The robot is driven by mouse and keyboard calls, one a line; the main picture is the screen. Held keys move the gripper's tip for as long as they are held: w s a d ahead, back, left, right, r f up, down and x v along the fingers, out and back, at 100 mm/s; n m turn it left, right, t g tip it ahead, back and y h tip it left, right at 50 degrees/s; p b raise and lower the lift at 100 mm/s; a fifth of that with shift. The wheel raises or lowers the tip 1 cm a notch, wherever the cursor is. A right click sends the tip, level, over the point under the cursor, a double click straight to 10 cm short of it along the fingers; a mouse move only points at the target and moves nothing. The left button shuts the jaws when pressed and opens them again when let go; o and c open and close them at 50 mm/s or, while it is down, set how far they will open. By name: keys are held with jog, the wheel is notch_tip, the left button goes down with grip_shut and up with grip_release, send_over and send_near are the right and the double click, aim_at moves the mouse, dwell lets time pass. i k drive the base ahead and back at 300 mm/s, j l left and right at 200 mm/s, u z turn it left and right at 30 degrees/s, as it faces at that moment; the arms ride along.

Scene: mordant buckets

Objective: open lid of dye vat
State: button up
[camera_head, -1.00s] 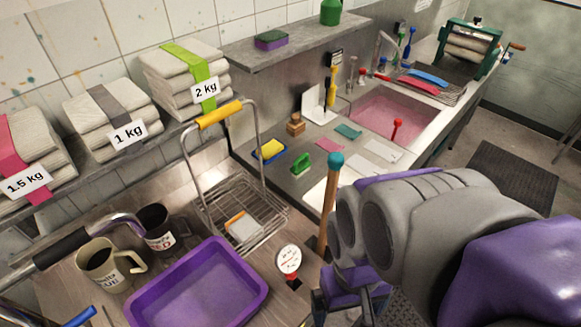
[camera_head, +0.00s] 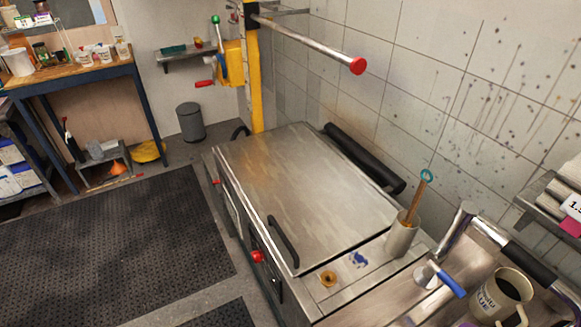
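The dye vat (camera_head: 232,222) is a steel box against the tiled wall, in the middle of the head view. Its flat metal lid (camera_head: 305,185) lies closed on top. A dark bar handle (camera_head: 283,242) runs along the lid's near front edge. A thick black bar (camera_head: 365,158) runs along the back edge by the wall. A red knob (camera_head: 257,256) sits on the front panel. My gripper is not in view.
A yellow post with a red-tipped arm (camera_head: 310,42) reaches out above the vat's far end. A grey pot with a stick (camera_head: 402,236) stands beside the lid at right. A mug (camera_head: 498,300) is at lower right. The matted floor (camera_head: 110,240) before the vat is clear.

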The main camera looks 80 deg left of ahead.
aim_at(313, 205)
jog(key=u, duration=2.6)
jog(key=i+j+z, duration=0.1)
jog(key=j, duration=0.2)
jog(key=i+j+z, duration=0.2)
jog(key=i+j, duration=0.15)
jog(key=j, duration=0.25)
